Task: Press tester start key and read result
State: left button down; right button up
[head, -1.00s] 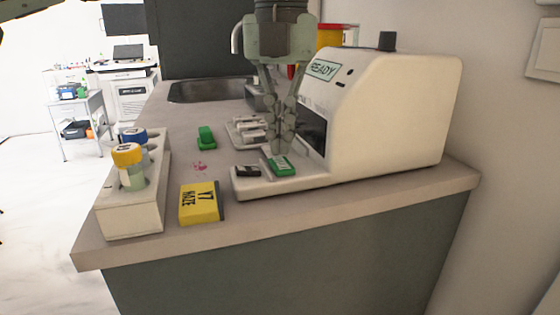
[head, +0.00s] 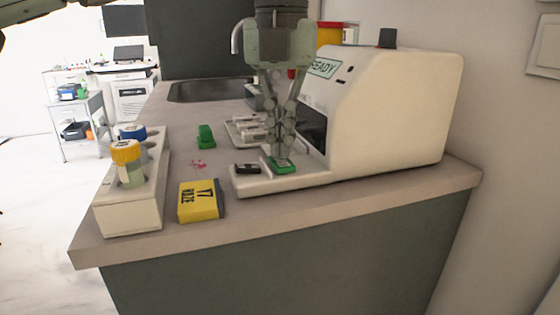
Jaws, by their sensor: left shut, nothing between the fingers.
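The white tester (head: 400,115) stands at the right of the counter. Its small screen (head: 323,68) shows READY, with the first letter partly covered by my gripper. A green key (head: 284,169) sits on the tester's low front ledge, next to a small black piece (head: 247,169). My left gripper (head: 281,156) points straight down, shut and empty. Its fingertips are at the top of the green key and hide its back part; I cannot tell whether the key is pushed in. My right gripper is not in view.
A white rack (head: 130,219) with yellow- and blue-capped tubes stands at the left. A yellow box (head: 198,202) lies near the front counter edge. A green clip-like piece (head: 206,136), a grey tray (head: 240,128) and a sink (head: 205,91) are farther back.

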aim_at(281, 161)
pick_arm(q)
jog(key=shift+f+b, duration=0.4)
jog(key=shift+f, duration=0.25)
jog(key=shift+r, duration=0.1)
jog(key=shift+r+p, duration=2.8)
jog(key=shift+r, duration=0.7)
